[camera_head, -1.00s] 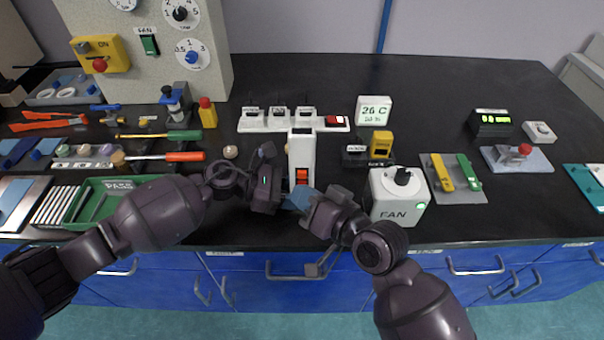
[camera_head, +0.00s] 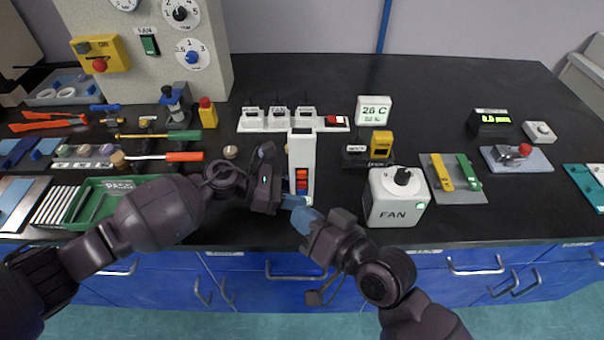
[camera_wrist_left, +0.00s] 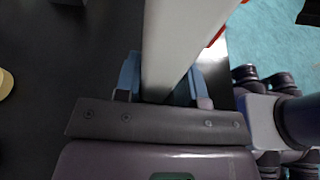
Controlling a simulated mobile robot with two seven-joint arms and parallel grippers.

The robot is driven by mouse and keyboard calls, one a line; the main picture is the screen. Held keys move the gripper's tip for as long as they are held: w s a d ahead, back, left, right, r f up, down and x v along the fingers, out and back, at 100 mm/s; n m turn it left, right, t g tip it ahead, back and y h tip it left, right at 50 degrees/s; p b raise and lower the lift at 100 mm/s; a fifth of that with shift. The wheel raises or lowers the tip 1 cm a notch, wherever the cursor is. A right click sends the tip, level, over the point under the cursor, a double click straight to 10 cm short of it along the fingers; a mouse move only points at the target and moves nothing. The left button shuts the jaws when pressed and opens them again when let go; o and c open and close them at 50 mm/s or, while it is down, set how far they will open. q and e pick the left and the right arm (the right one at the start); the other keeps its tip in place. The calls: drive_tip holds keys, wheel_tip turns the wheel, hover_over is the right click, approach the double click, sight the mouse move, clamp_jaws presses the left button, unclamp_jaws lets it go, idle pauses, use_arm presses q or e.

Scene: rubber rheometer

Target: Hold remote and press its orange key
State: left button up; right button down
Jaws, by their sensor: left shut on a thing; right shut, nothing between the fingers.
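The remote (camera_head: 301,150) is a tall white bar, upright at the middle front of the bench. An orange-red key (camera_head: 301,173) and further red and blue keys below it show on its face. My left gripper (camera_head: 291,201) is shut on the lower part of the remote. In the left wrist view the white remote (camera_wrist_left: 175,45) passes between the two blue fingers of my left gripper (camera_wrist_left: 160,85). My right gripper (camera_head: 304,218) is shut and empty, its blue fingertips just below the remote's keys in the picture. I cannot tell whether they touch the remote.
A white FAN box (camera_head: 397,205) with a black knob stands right of my right gripper. A power strip (camera_head: 290,123) and a 26 C display (camera_head: 373,111) stand behind. A green tray (camera_head: 95,203) and tools lie to the left. The back of the black bench is clear.

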use_arm(q)
drive_tip(key=o, duration=0.8)
drive_tip(key=shift+a, duration=0.15)
